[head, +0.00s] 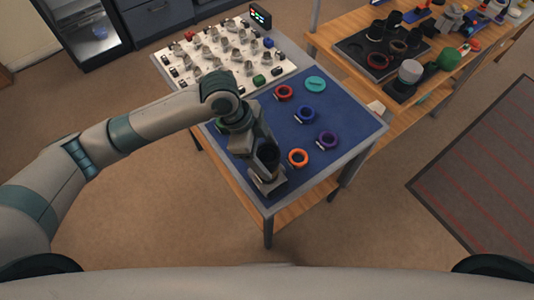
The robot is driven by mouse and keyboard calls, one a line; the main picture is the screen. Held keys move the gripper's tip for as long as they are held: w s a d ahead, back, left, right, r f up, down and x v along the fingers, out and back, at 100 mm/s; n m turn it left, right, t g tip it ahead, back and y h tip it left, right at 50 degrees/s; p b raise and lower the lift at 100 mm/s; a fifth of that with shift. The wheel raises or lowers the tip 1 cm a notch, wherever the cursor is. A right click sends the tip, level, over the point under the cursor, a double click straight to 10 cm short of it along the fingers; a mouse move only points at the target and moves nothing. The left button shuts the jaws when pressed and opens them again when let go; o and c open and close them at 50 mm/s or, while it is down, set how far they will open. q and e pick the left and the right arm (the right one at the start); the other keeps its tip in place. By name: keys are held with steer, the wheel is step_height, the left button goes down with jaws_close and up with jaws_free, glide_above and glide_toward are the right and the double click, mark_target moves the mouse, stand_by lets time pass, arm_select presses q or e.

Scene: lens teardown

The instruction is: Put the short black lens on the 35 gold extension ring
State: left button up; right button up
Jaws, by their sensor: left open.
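My left gripper (270,186) is open over the front part of the blue mat (334,112). Several short black cylinders, such as one black cylinder (375,31), stand on a dark tray (351,47) on the wooden bench at the back right. I cannot tell which is the short black lens. My right gripper is not in view.
Red (284,93), blue (306,115) and purple (327,140) rings and a teal disc (315,84) lie on the mat. A white board (176,62) with many small parts fills the table's back. A small display (260,17) stands behind it. The mat's right edge is clear.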

arm_select(q)
steer(key=b+v, duration=0.3)
steer(key=v, duration=0.9)
steer(key=shift+f, duration=0.1)
stand_by(0.5)
